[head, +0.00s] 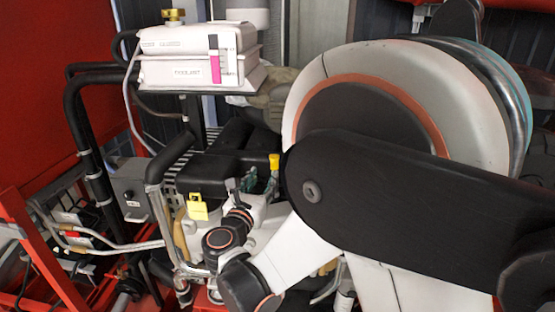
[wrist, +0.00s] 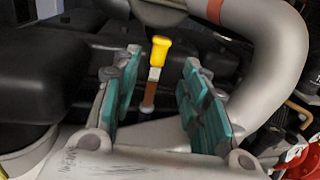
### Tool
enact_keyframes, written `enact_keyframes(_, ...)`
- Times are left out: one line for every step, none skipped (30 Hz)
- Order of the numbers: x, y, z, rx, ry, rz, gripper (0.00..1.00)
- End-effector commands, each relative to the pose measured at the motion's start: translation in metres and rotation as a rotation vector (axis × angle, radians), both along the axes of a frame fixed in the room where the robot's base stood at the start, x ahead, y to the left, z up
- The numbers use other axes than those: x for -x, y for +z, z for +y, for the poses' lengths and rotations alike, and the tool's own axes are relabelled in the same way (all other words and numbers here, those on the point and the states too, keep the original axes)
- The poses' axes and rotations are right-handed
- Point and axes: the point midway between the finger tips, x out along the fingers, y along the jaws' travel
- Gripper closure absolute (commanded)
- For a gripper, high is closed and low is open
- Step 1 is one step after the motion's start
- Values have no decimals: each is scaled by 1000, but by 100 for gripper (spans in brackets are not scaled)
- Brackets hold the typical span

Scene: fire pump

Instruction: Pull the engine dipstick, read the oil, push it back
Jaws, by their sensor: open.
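The engine dipstick's yellow handle (wrist: 160,50) stands upright in the wrist view, with a pale collar, a brown section and a greyish piece below it. Its yellow top (head: 274,161) also shows in the head view, close to my gripper's fingers. My gripper (wrist: 161,72) is open, with teal pads on both sides of the dipstick in the picture. Clear gaps show between the pads and the stick, and I see no contact. The gripper also shows in the head view (head: 261,181), partly behind my arm. The stick's lower end is hidden.
A curved grey pipe (wrist: 275,50) runs close on the right in the wrist view, and a black engine part (wrist: 40,75) lies on the left.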

Motion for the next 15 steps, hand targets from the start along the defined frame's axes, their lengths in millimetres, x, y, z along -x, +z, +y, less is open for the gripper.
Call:
enact_keyframes(-10, 0, -5, 0, -5, 0, 59)
enact_keyframes(-16, 0, -7, 0, -5, 0, 59)
enact_keyframes(-23, 0, -10, 0, -5, 0, 59)
enact_keyframes(-29, 0, -12, 0, -5, 1, 59)
enact_keyframes(-34, 0, -14, 0, -5, 1, 59)
enact_keyframes(-42, -1, -17, 0, -5, 1, 59)
enact_keyframes(-48, -1, -19, 0, -5, 1, 59)
enact_keyframes(-53, 0, -21, -1, -5, 1, 59)
enact_keyframes(-60, 0, -24, -1, -4, 1, 59)
enact_keyframes(-65, -1, -25, -1, -5, 1, 59)
enact_keyframes(-70, 0, -27, -1, -5, 1, 59)
enact_keyframes(-77, 0, -29, -1, -4, 1, 59)
enact_keyframes(-81, 0, -31, -1, -4, 1, 59)
enact_keyframes(-85, 0, -32, -1, -4, 1, 59)
enact_keyframes(-89, 0, -34, -1, -4, 1, 59)
